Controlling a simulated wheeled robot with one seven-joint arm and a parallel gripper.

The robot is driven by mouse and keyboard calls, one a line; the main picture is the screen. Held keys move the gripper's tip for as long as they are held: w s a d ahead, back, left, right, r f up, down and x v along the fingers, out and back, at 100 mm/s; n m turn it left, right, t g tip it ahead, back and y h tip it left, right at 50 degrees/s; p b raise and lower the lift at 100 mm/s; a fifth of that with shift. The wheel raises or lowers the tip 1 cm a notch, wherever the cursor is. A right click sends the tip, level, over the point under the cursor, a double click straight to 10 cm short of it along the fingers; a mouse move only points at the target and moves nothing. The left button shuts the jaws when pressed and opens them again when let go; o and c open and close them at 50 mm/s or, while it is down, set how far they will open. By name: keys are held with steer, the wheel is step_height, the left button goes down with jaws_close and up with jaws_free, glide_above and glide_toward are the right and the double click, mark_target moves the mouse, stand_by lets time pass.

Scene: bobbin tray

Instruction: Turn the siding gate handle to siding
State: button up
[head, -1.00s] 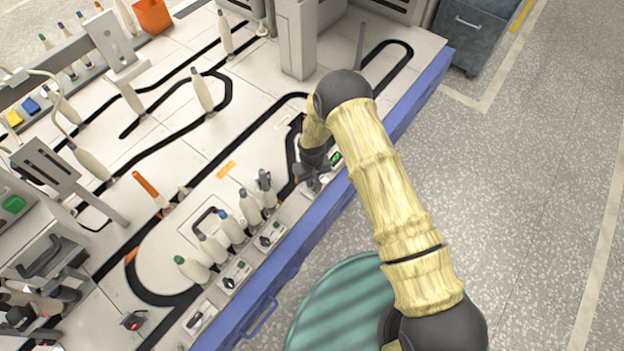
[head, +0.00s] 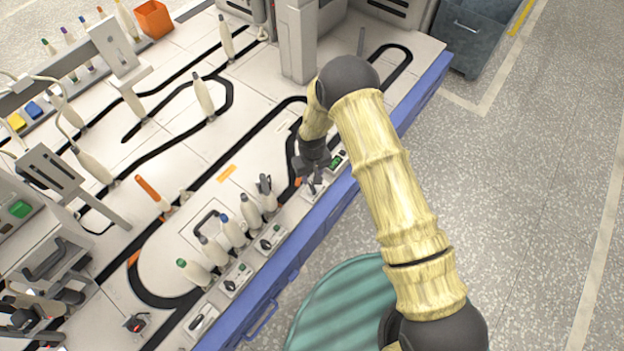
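My gripper (head: 314,184) is small and dark in the head view. It points down over a light control plate (head: 311,194) near the front edge of the bench, just right of the upright bobbins. Its fingers cover much of that plate, and I cannot tell whether they touch a handle or how far apart they are. Other plates along the edge carry dark handles, one at the lower left (head: 201,321) and others by the bobbins (head: 231,284) (head: 265,243). No label can be read, so I cannot tell which is the siding gate handle.
Several bobbins (head: 251,212) stand close left of my gripper. A black track (head: 160,298) loops over the white bench top. A grey column (head: 297,50) rises behind my arm. The blue front edge (head: 345,190) of the bench runs below; a teal round object (head: 335,308) is in front.

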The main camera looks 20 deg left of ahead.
mark_target(312, 186)
step_height(312, 186, up, 12)
steer(key=p, duration=0.2)
steer(key=shift+f, duration=0.2)
stand_by(0.3)
